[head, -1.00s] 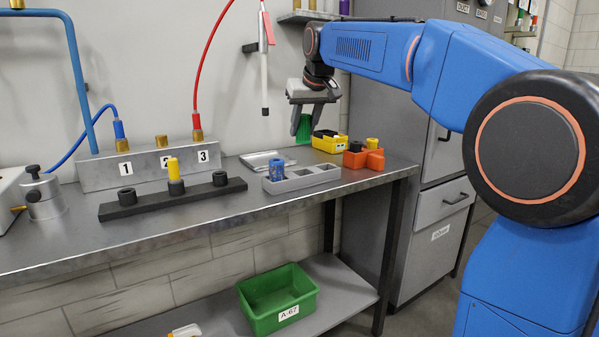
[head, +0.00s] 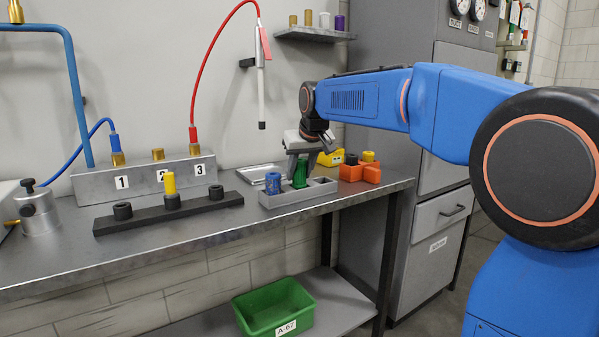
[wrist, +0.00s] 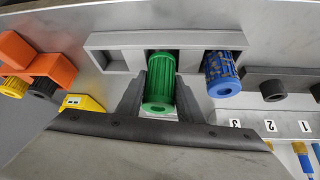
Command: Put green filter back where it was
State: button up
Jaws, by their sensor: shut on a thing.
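The green filter (wrist: 160,84) is a ribbed cylinder held upright between the fingers of my gripper (head: 299,172). In the wrist view my gripper (wrist: 158,98) is shut on it, with a finger on each side. The filter is at the middle compartment of the grey tray (head: 279,202), beside the blue filter (head: 273,183) that stands in the left compartment. The blue filter also shows in the wrist view (wrist: 222,72). The tray's right compartment is empty. I cannot tell whether the green filter touches the compartment floor.
An orange holder (head: 351,172) and a yellow block (head: 331,158) stand right of and behind the tray. A black rack (head: 190,206) holding a yellow cylinder (head: 169,182) is to the left. A flat metal tray (head: 250,172) lies behind. A green bin (head: 262,327) is below.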

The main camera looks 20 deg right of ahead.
jog(key=shift+f, duration=0.6)
jog(key=o, duration=1.2)
jog(key=shift+c, duration=0.2)
jog(key=shift+r, duration=0.15)
jog(key=shift+r, duration=0.25)
jog(key=v, duration=1.2)
jog(key=shift+r, duration=0.3)
jog(key=s+d+f+g, duration=0.1)
jog(key=s+d+f, duration=0.2)
jog(key=s+f, duration=1.3)
jog(key=s+d+f+m, duration=0.1)
jog(key=s+d+f, duration=0.2)
jog(key=s+f, duration=1.3)
jog(key=s, duration=0.4)
jog(key=shift+s+f+g+h, duration=0.3)
jog(key=shift+s+g+h, duration=0.1)
